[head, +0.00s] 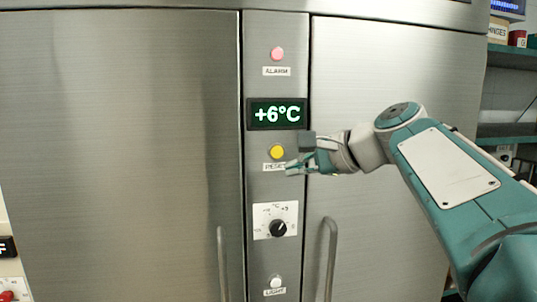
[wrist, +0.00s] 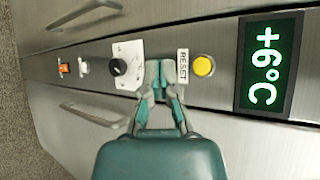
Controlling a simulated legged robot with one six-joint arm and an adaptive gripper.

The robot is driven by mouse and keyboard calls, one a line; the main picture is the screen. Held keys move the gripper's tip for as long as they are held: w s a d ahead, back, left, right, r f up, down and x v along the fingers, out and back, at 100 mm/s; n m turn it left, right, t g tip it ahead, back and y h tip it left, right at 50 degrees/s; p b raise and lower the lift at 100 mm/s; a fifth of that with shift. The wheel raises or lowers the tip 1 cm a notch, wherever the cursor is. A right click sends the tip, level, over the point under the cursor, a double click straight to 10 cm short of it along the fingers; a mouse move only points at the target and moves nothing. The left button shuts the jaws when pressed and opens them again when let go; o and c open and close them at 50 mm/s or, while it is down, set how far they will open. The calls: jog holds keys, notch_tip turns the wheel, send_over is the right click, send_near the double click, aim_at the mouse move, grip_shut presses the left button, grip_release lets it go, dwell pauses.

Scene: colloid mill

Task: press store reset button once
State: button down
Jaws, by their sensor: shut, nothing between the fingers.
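The yellow reset button (head: 277,152) sits on the narrow control panel between two steel doors, below the green +6°C display (head: 277,114). A RESET label (head: 273,167) is under it, partly covered by my gripper in the head view. My gripper (head: 289,170) is shut and empty, in front of the panel just below and right of the button. In the wrist view the yellow button (wrist: 203,66) is right of my gripper's fingertips (wrist: 160,72), with the RESET label (wrist: 183,66) between them. The fingertips appear apart from the button; their distance to the panel is unclear.
The panel also holds a pink alarm lamp (head: 277,54), a black temperature dial (head: 278,228) and a white light button (head: 275,281). Door handles (head: 330,258) and (head: 222,262) flank the lower panel. Shelves with boxes (head: 498,30) stand at the right.

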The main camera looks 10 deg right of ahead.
aim_at(277, 152)
jog(key=shift+w, duration=4.4)
jog(key=shift+w, duration=0.35)
jog(key=shift+w, duration=0.4)
jog(key=shift+s, duration=0.8)
